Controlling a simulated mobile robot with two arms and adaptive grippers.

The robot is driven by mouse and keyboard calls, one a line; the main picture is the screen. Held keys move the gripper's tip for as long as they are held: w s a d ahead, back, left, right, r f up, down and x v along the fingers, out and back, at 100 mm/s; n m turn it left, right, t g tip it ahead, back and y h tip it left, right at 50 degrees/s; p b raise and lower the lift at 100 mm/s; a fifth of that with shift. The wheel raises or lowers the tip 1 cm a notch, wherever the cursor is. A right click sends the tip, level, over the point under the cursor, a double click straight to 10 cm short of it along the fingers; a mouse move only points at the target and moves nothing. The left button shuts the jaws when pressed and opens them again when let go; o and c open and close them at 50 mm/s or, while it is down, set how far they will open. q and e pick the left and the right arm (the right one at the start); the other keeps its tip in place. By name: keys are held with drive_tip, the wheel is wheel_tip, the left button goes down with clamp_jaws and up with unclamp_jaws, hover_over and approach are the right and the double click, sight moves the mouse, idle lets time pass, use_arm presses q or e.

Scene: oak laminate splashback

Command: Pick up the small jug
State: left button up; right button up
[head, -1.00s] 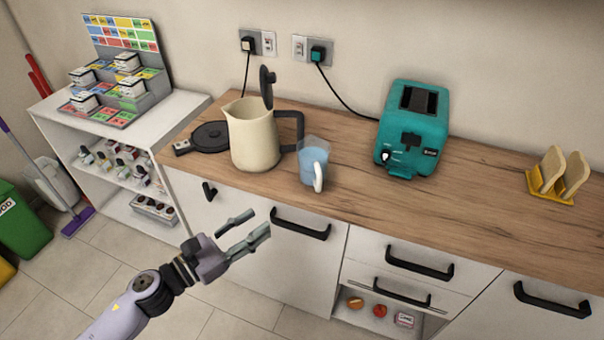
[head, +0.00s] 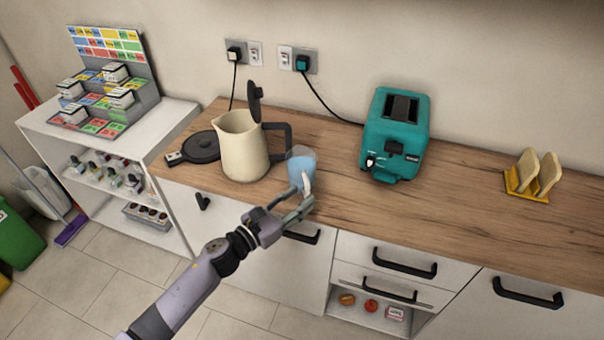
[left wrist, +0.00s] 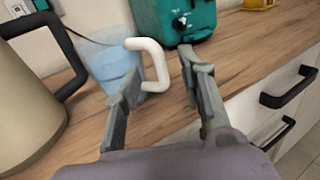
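The small jug (head: 301,169) is a clear jug with light blue contents and a white handle. It stands on the wooden counter, just right of the cream kettle. In the left wrist view the jug (left wrist: 112,68) is ahead and to the left, its white handle (left wrist: 156,66) pointing toward the space between my fingers. My left gripper (head: 300,198) is open and empty at the counter's front edge, with its fingertips close to the handle. In the left wrist view the fingers (left wrist: 158,82) are spread, the left one near the handle; contact cannot be told. My right gripper is not in view.
The cream kettle (head: 242,150) with its lid up stands left of the jug, beside a black round base (head: 202,147). A teal toaster (head: 398,140) stands to the right, and a yellow toast rack (head: 524,189) further right. The counter (head: 450,190) between them is clear.

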use_arm(q)
drive_tip(key=shift+x, duration=0.8)
drive_tip(key=shift+c, duration=0.2)
clamp_jaws()
drive_tip(key=shift+r, duration=0.1)
